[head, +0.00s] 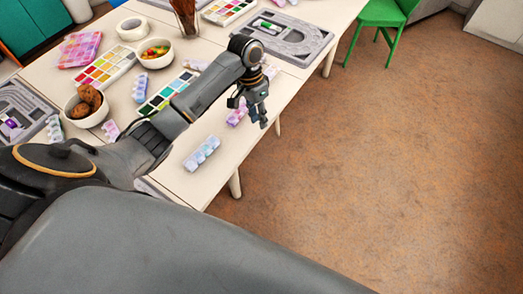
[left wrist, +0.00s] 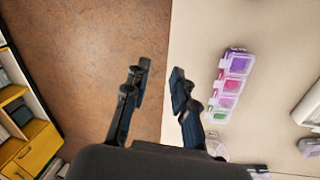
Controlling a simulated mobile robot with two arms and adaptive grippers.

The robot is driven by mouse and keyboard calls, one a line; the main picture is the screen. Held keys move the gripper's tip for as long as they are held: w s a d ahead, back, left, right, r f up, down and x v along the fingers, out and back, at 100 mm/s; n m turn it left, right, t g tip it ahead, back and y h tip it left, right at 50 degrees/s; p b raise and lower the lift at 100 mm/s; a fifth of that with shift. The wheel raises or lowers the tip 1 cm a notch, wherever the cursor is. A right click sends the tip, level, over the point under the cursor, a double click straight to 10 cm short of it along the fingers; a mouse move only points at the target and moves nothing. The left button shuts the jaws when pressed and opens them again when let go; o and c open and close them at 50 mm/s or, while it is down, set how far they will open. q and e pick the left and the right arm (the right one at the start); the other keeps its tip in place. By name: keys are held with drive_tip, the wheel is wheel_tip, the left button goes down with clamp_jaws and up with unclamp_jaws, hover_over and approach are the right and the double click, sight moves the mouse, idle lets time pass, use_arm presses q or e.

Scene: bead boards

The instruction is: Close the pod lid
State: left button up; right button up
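A slim pod strip (left wrist: 230,84) with clear square compartments lies near the table edge in the left wrist view. Its beads look purple, magenta, pink and green. A pale translucent piece (left wrist: 217,147) shows just below it; I cannot tell whether it is a raised lid. In the head view a pink-purple strip (head: 237,115) lies beside my left gripper (head: 259,119), partly hidden by it. My left gripper also shows in the left wrist view (left wrist: 159,80), fingers apart and empty, over the table edge and left of the strip. My right gripper is not in view.
A pale blue-lilac strip (head: 202,153) lies near the table's front edge. Paint palettes (head: 105,67), a bowl of beads (head: 155,52), a bowl of brown lumps (head: 87,105) and a grey bead board (head: 275,38) stand on the table (head: 205,185). Open floor lies to the right.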

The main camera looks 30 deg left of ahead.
use_arm(q)
drive_tip(key=s+d+f+t, duration=0.1)
drive_tip(key=s+d+f, duration=0.5)
drive_tip(key=s, duration=0.4)
drive_tip(key=shift+d+f+t, duration=0.3)
drive_tip(key=shift+f, duration=0.6)
drive_tip(key=shift+s, duration=0.1)
